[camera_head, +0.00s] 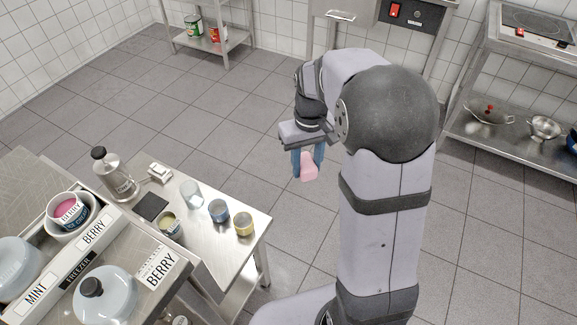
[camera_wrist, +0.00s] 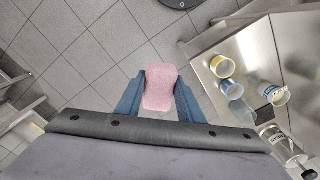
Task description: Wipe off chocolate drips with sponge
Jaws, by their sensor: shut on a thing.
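A pink sponge (camera_head: 308,172) is held between the blue fingers of my gripper (camera_head: 307,163), in the air over the tiled floor. In the wrist view the sponge (camera_wrist: 160,88) sits between the two fingers of my gripper (camera_wrist: 160,90), which are shut on it. The steel table (camera_head: 233,238) stands to the left of my gripper, apart from it. No chocolate drips can be made out in either view.
A steel shelf with bowls (camera_head: 545,127) stands at right. Open floor lies between.

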